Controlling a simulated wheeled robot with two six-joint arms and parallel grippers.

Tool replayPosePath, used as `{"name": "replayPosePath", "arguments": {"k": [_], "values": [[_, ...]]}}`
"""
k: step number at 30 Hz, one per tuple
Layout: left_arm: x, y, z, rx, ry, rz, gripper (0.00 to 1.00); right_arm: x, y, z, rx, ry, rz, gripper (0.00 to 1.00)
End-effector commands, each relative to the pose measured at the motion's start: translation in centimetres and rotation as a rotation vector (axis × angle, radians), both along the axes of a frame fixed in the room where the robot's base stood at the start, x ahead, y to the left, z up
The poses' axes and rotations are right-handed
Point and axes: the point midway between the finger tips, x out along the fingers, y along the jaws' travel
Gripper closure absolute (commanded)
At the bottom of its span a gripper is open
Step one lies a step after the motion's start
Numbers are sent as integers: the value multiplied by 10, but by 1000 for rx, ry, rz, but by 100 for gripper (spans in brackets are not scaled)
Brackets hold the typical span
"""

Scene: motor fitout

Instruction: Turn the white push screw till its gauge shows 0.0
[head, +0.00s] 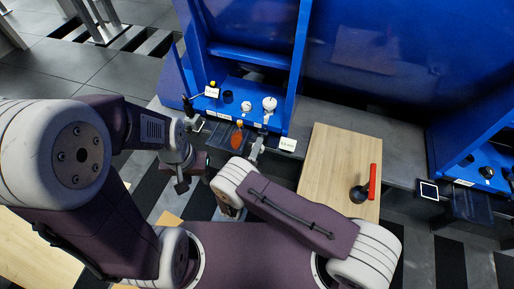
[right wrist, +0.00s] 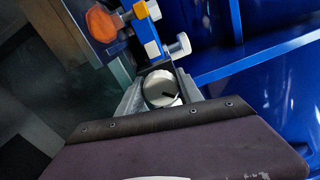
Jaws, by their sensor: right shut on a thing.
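The white push screw (right wrist: 160,88) is a round white knob with a dark mark on its face. In the right wrist view it sits between the fingers of my right gripper (right wrist: 160,93), which is shut on it. In the head view that gripper (head: 257,148) is at the front edge of the blue station, and the screw is hard to make out there. A small white gauge display (head: 287,145) is just right of it; its digits are too small to read surely. My left gripper (head: 196,124) is left of the station, apart from the screw; its jaws are unclear.
An orange knob (head: 237,138) is just left of my right gripper. A wooden board (head: 335,160) with a red-handled tool (head: 372,182) lies to the right.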

Motion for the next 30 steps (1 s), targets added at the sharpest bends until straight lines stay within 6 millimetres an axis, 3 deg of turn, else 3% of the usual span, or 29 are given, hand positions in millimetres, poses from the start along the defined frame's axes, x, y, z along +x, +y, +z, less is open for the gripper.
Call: {"name": "replayPosePath", "arguments": {"k": [18, 30], "values": [[0, 0, -4, 0, 0, 0, 64, -1, 0, -4, -517, 171, 3, 98], [0, 0, -5, 0, 0, 0, 64, -1, 0, -5, -695, 229, 3, 98]]}}
